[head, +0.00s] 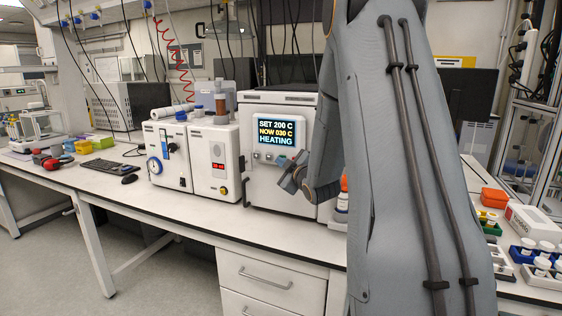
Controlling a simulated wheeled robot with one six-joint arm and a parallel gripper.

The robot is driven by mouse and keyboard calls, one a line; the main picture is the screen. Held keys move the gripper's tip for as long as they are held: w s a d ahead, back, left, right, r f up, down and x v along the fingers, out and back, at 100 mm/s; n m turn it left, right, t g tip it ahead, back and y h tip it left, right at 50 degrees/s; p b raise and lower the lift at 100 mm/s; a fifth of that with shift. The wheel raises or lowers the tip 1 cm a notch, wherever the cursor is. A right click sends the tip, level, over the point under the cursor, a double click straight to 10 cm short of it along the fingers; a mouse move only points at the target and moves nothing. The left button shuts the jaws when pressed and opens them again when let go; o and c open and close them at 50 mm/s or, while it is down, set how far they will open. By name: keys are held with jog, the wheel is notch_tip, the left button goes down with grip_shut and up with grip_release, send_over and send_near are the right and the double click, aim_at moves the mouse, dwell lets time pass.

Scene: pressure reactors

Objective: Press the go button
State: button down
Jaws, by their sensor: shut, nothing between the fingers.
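A white reactor unit (264,188) stands on the bench with a lit screen (276,133) reading "SET 200 C", "NOW 030 C" and "HEATING". Small buttons (262,156) sit in a row just below the screen. I cannot read their labels, so I cannot tell which is the go button. My gripper (290,172) is shut and empty, in front of the unit's face at the right end of the button row. It hides part of the panel there. I cannot tell whether its tips touch a button.
White instruments (190,155) with a red display stand left of the unit. A keyboard (101,167) and mouse (130,178) lie farther left. A bottle (342,200) stands close to the right of my gripper. Vial racks (540,262) and an orange box (494,198) are at right.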

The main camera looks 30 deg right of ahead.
jog(key=shift+s+a, duration=0.5)
jog(key=shift+a, duration=0.1)
jog(key=shift+a, duration=0.1)
dwell(0.3)
jog(key=s+a, duration=0.1)
jog(key=a, duration=0.1)
jog(key=s+a, duration=0.1)
jog(key=s, duration=0.1)
jog(key=shift+a, duration=0.4)
dwell(0.6)
